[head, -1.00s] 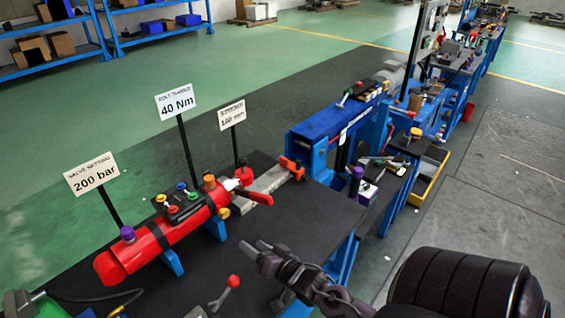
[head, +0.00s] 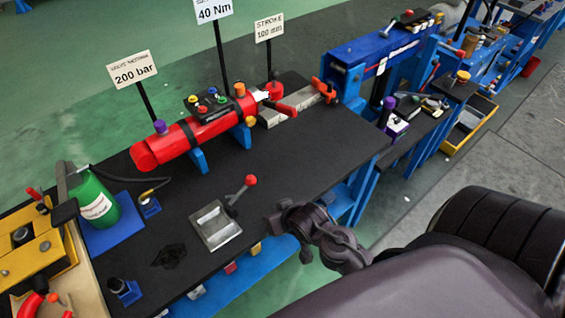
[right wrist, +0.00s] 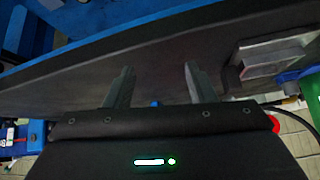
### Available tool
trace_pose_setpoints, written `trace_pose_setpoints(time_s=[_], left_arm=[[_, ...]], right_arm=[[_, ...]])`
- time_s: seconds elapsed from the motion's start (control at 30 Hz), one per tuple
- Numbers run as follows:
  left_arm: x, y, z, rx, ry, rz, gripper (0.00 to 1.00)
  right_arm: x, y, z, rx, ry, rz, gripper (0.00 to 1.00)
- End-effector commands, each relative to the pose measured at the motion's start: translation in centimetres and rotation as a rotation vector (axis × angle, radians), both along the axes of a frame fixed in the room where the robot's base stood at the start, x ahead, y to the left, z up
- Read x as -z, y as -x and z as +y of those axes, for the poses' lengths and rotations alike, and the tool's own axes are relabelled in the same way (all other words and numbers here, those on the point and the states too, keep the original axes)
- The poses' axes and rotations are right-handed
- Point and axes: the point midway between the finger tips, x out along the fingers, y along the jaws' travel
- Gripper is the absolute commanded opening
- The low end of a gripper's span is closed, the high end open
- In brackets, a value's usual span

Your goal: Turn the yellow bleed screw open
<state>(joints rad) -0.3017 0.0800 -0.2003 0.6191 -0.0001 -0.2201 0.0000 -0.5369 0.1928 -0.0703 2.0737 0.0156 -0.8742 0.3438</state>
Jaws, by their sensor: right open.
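The red cylinder (head: 203,130) lies on blue supports along the back of the dark bench. A small yellow screw-like knob (head: 250,121) sits low on its side near the right end. The valve block (head: 206,102) on top of the cylinder carries several coloured knobs. I cannot tell for certain which yellow part is the bleed screw. My right gripper (head: 274,216) is over the bench's front right edge, well apart from the cylinder. In the right wrist view, its two fingers (right wrist: 156,86) are spread with nothing between them. My left gripper is not in view.
A metal plate (head: 217,228) with a red-knobbed lever (head: 250,181) lies at the bench's front middle. A green bottle (head: 95,200) and a yellow block (head: 35,260) stand at left. Sign posts rise behind the cylinder.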

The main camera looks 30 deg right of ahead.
Motion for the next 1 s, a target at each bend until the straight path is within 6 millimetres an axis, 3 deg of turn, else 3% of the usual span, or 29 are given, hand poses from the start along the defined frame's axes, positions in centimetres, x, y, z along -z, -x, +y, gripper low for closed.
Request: trace_pose_setpoints(time_s=[0.47,0.57,0.67,0.8,0.9,1.0], left_arm=[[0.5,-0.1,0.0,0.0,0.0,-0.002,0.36],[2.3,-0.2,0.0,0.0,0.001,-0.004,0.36],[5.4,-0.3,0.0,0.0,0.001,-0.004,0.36],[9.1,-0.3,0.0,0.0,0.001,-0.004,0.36],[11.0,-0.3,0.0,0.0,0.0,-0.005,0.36],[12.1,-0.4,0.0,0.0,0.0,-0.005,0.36]], right_arm=[[0.3,-0.2,0.0,-0.014,0.011,0.002,0.5],[0.9,-3.0,-1.0,-0.02,0.022,-0.092,0.5],[0.9,-8.0,-3.1,-0.033,0.038,-0.281,0.5],[-1.5,-14.4,-6.0,-0.066,0.049,-0.567,0.5],[-3.8,-17.3,-7.6,-0.093,0.049,-0.733,0.5],[-5.7,-18.9,-8.7,-0.113,0.046,-0.847,0.5]])
